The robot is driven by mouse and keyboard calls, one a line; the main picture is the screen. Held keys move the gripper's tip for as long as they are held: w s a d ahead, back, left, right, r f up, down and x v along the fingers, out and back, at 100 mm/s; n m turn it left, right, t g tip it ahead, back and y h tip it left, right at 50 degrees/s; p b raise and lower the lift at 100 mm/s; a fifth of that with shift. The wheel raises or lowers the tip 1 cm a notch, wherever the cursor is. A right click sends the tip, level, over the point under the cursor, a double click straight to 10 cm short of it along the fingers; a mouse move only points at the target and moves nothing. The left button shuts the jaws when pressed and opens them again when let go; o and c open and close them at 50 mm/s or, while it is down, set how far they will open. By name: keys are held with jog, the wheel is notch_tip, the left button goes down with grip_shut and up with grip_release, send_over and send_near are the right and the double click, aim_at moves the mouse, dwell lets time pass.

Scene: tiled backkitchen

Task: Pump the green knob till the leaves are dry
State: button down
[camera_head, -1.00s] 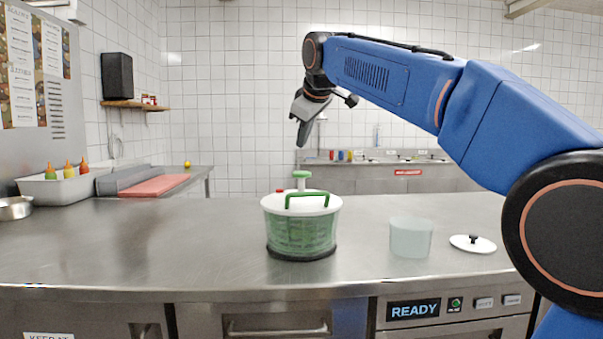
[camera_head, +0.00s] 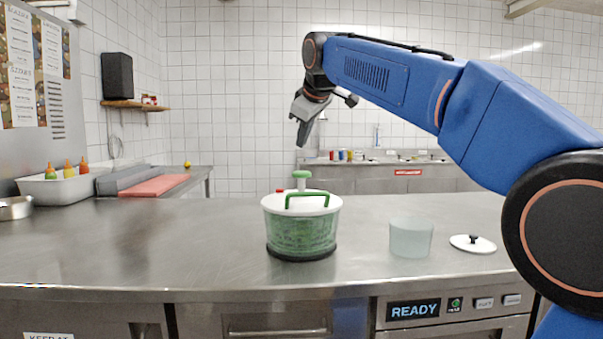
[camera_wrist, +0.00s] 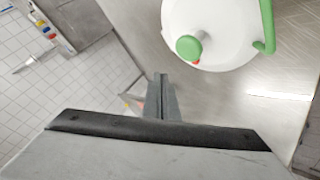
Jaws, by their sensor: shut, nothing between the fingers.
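A salad spinner (camera_head: 302,230) with a white lid, a green see-through bowl and a dark base stands upright on the steel counter. Green leaves show blurred through its wall. Its green knob (camera_head: 301,178) stands raised above the lid, and it also shows in the wrist view (camera_wrist: 189,48). A green handle arches over the lid, and a small red button sits beside the knob. My gripper (camera_head: 301,142) is shut and empty, pointing down above the knob and apart from it. The wrist view shows the closed fingers (camera_wrist: 163,97) beside the lid.
A clear tub (camera_head: 411,238) and a small white lid with a black knob (camera_head: 473,243) lie to the right on the counter. A red board (camera_head: 160,185) and a bin of bottles (camera_head: 62,184) stand at the left. The counter left of the spinner is clear.

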aim_at(303, 172)
jog(key=shift+r, duration=0.1)
dwell(0.7)
jog(key=shift+r, duration=1.8)
jog(key=shift+f, duration=0.1)
jog(key=shift+f, duration=4.3)
jog(key=shift+f, duration=0.1)
jog(key=shift+f, duration=0.3)
